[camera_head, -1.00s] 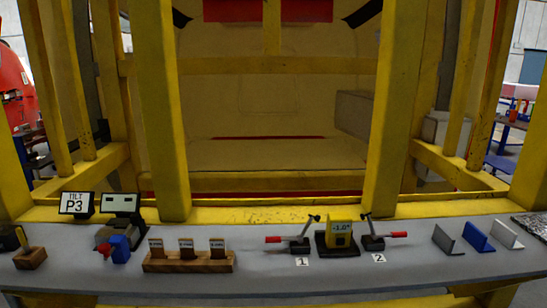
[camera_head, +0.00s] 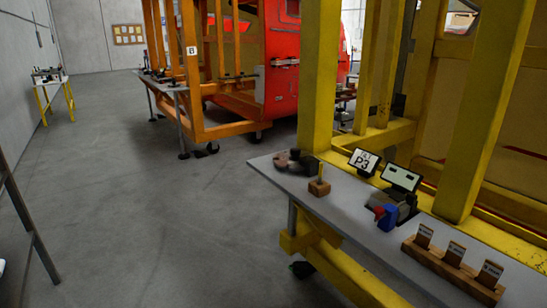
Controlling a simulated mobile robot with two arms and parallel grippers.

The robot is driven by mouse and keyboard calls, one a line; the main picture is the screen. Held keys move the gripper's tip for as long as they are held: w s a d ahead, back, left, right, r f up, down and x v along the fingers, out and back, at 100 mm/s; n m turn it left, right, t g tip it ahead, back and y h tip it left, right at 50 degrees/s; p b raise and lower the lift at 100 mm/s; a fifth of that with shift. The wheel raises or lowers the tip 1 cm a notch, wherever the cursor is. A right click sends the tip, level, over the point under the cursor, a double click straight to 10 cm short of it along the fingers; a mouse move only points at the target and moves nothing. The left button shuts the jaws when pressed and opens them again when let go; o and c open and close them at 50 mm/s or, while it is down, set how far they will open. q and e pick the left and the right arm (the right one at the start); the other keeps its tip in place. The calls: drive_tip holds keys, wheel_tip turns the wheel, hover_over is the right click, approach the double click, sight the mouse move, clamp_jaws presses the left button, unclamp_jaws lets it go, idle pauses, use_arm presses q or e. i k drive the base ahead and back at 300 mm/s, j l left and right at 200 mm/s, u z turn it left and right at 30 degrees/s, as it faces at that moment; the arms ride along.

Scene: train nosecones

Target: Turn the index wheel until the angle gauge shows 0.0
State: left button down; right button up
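I cannot make out an index wheel for certain. A dark, blurred, roundish item (camera_head: 293,160) lies at the far left end of the grey bench (camera_head: 345,200); I cannot tell what it is. Neither of my grippers is in view.
A blue and red item (camera_head: 386,215) and a wooden block with several cards (camera_head: 452,268) sit on the bench. A yellow frame post (camera_head: 480,110) rises behind it. An orange frame (camera_head: 230,128) with a red train nose (camera_head: 283,70) stands beyond. Open grey floor (camera_head: 150,210) lies left.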

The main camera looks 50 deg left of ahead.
sight(289, 159)
drive_tip(key=u, duration=1.5)
